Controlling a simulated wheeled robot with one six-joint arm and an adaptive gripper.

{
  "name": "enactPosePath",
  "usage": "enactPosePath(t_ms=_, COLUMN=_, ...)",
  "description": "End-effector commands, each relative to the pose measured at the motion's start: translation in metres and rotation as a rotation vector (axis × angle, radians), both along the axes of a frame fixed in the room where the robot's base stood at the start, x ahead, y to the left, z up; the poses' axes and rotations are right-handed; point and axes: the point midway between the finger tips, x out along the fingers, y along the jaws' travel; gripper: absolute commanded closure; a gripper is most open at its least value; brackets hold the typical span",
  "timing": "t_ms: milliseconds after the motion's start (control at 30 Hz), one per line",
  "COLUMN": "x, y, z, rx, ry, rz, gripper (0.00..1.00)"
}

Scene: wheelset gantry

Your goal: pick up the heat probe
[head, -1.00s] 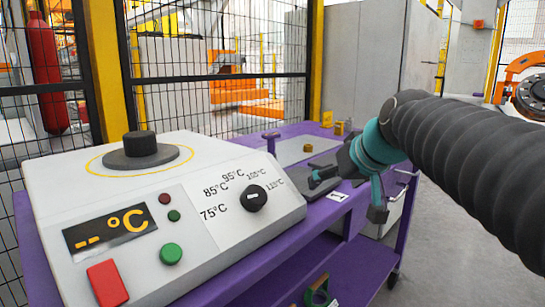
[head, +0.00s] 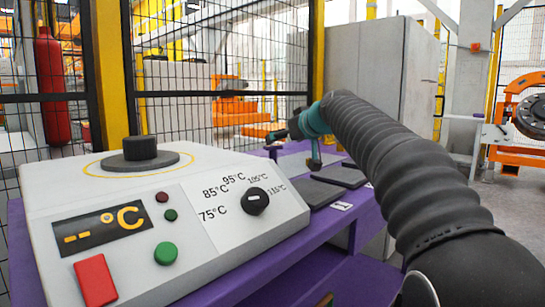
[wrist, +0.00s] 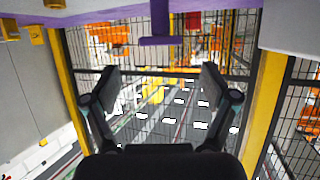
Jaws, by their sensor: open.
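I cannot make out a heat probe for certain in either view. In the head view my gripper (head: 280,136) is raised above the far end of the purple table (head: 345,222), near the mesh fence. The wrist view shows my gripper (wrist: 160,85) open, with its two dark fingers spread wide and nothing between them. A purple T-shaped bar (wrist: 156,41) shows beyond the fingers at the top of the wrist view. My arm hides part of the table's far end in the head view.
A white heater box (head: 150,215) with a dial and a temperature display stands on the table's near left. Dark flat pads (head: 312,192) lie right of it. A mesh fence (head: 220,100) runs behind the table. A grey cabinet (head: 375,75) stands behind right.

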Motion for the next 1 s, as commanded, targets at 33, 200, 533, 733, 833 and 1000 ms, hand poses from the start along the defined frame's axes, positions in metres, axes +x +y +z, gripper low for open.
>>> enactPosePath(t_ms=33, x=0.007, y=0.004, z=-0.003, rx=-0.002, ry=0.001, rz=0.001, gripper=0.15)
enactPosePath(t_ms=200, x=0.018, y=0.011, z=-0.009, rx=0.000, ry=0.000, rz=-0.001, gripper=0.15)
enactPosePath(t_ms=533, x=0.042, y=0.029, z=-0.026, rx=0.000, ry=0.002, rz=0.001, gripper=0.15)
enactPosePath(t_ms=733, x=0.056, y=0.038, z=-0.032, rx=-0.001, ry=-0.001, rz=-0.001, gripper=0.15)
enactPosePath(t_ms=833, x=0.057, y=0.038, z=-0.033, rx=-0.001, ry=0.000, rz=-0.002, gripper=0.15)
enactPosePath(t_ms=1000, x=0.057, y=0.038, z=-0.033, rx=-0.001, ry=0.000, rz=-0.002, gripper=0.15)
